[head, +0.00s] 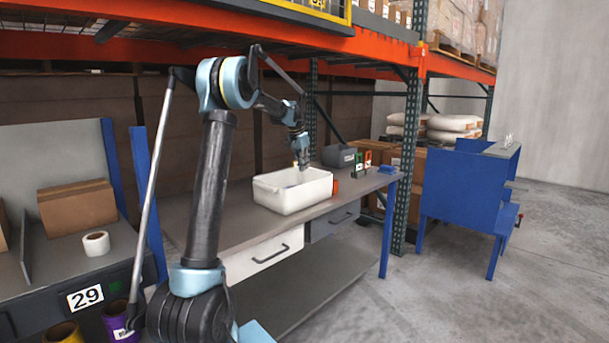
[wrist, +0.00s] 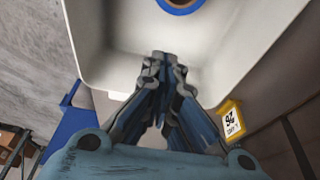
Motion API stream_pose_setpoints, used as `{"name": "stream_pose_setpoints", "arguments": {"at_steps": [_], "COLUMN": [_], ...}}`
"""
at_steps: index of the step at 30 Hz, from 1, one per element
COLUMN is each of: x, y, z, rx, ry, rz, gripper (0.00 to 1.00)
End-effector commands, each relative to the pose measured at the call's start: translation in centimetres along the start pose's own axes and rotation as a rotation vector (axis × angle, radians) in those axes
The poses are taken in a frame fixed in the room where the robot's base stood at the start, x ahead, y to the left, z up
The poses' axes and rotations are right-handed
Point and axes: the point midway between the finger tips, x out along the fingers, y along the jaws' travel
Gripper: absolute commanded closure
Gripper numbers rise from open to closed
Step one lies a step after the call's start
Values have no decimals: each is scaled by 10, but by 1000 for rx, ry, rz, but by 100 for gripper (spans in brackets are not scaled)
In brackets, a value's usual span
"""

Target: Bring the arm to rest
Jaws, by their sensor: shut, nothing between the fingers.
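My arm reaches out over the grey workbench (head: 222,222). My gripper (head: 300,164) is above the white tub (head: 293,196) on that bench. In the wrist view my gripper (wrist: 163,62) is shut, with its fingertips together and nothing between them. The white tub (wrist: 92,58) fills the top of the wrist view. A round blue-rimmed thing (wrist: 180,8) shows partly at the top edge, inside the tub. From the head view the tub's inside is mostly hidden.
A dark grey box (head: 339,156) and small coloured items stand behind the tub. An orange thing (head: 335,186) is beside it. An orange rack beam (head: 200,42) runs above the bench. A blue stand (head: 455,200) is at right. The floor (head: 530,280) there is clear.

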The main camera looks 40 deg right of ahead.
Motion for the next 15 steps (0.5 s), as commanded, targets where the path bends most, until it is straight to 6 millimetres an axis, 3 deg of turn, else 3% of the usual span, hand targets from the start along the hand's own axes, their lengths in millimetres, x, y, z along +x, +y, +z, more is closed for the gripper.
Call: {"name": "stream_pose_setpoints", "arguments": {"at_steps": [6,15], "x": [-34,-50], "y": [0,0], "z": [0,0], "rx": [0,0], "ry": [0,0], "rz": [0,0], "gripper": [100,100]}}
